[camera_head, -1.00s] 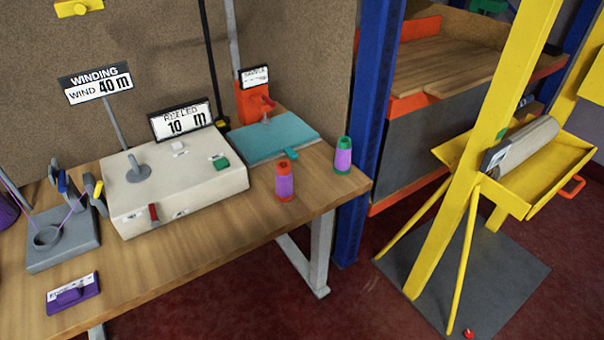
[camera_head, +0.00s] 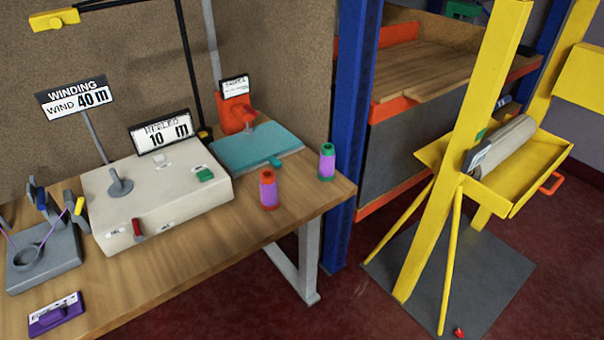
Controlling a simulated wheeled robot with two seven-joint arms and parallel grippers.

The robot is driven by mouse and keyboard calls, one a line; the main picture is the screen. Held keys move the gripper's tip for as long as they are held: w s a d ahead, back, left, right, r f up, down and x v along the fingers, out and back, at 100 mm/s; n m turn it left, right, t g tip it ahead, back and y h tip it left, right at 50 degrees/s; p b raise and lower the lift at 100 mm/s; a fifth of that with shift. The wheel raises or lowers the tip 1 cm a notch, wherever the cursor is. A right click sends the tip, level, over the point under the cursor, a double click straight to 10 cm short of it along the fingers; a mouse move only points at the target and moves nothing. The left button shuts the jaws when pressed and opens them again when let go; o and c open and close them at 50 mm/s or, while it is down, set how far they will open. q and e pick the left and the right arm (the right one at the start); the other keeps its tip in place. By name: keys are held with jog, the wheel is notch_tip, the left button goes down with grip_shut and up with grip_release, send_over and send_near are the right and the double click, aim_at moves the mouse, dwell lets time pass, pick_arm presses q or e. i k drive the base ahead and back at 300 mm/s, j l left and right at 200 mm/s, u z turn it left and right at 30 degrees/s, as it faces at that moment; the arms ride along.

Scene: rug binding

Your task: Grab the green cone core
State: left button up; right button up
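The green cone core (camera_head: 327,162) stands upright near the right end of the wooden table, with purple thread wound around its middle and green showing at top and bottom. An orange-red cone (camera_head: 268,189), also wound with purple, stands upright to its left and nearer the front edge. The two cones are apart. Neither of my grippers is in view.
A white winding machine (camera_head: 155,198) sits left of the cones on the table (camera_head: 190,262). A teal board (camera_head: 256,147) lies behind them. A blue post (camera_head: 350,130) rises just beyond the table's right end. A yellow stand (camera_head: 455,160) is further right.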

aim_at(326, 172)
jog(key=i+l, duration=1.05)
jog(key=l, duration=0.15)
jog(key=j+u, duration=0.05)
